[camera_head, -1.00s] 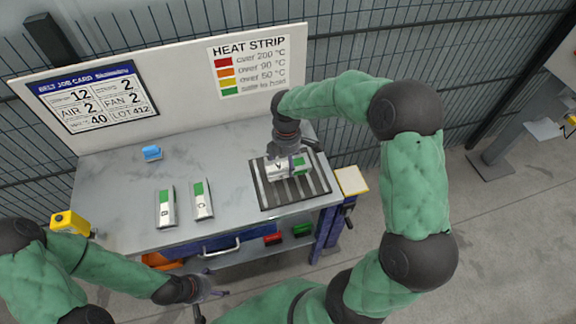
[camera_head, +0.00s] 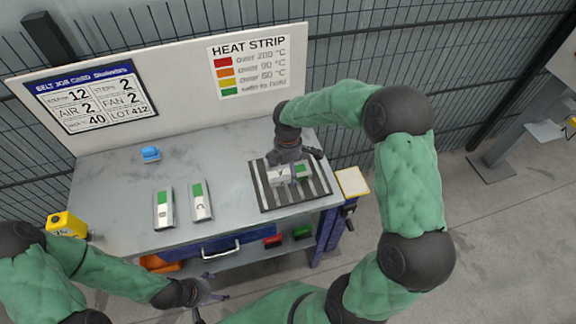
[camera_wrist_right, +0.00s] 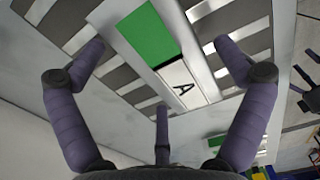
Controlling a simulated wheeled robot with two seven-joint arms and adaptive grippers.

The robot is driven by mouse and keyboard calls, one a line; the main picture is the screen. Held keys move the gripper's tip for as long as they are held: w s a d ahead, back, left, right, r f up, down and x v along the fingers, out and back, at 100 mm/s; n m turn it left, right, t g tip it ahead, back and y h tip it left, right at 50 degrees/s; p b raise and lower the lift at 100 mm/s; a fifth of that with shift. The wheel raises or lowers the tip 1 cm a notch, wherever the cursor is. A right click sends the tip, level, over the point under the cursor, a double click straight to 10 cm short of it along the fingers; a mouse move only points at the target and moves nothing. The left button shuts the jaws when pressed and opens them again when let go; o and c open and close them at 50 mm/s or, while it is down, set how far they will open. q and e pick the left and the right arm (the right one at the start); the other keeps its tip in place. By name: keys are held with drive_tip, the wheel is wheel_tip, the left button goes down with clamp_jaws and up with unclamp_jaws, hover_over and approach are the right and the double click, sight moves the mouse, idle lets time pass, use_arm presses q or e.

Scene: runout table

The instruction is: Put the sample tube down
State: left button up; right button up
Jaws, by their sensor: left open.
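No thing in view is clearly a sample tube. A flat white-and-grey piece marked A with a green patch (camera_wrist_right: 165,55) lies on a grid of dark and light bars (camera_wrist_right: 235,22); both also show in the head view, the piece (camera_head: 303,171) on the striped rack (camera_head: 262,198). My right gripper (camera_head: 291,160) is over the piece. In the wrist view its fingers (camera_wrist_right: 158,44) are spread wide on either side of the piece, apart from it. My left gripper (camera_head: 214,287) is open and empty in front of the table's front edge.
Pieces B (camera_head: 163,210) and C (camera_head: 201,202) lie on the grey table (camera_head: 115,200). A blue object (camera_head: 150,154) is behind them, and a yellow box (camera_head: 66,224) is at the left edge. A signboard (camera_head: 180,85) closes the back. Table between C and the rack is clear.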

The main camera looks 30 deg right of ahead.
sight(288, 168)
wheel_tip(288, 168, up, 12)
drive_tip(key=p, duration=0.3)
drive_tip(key=shift+r, duration=0.2)
idle(0.6)
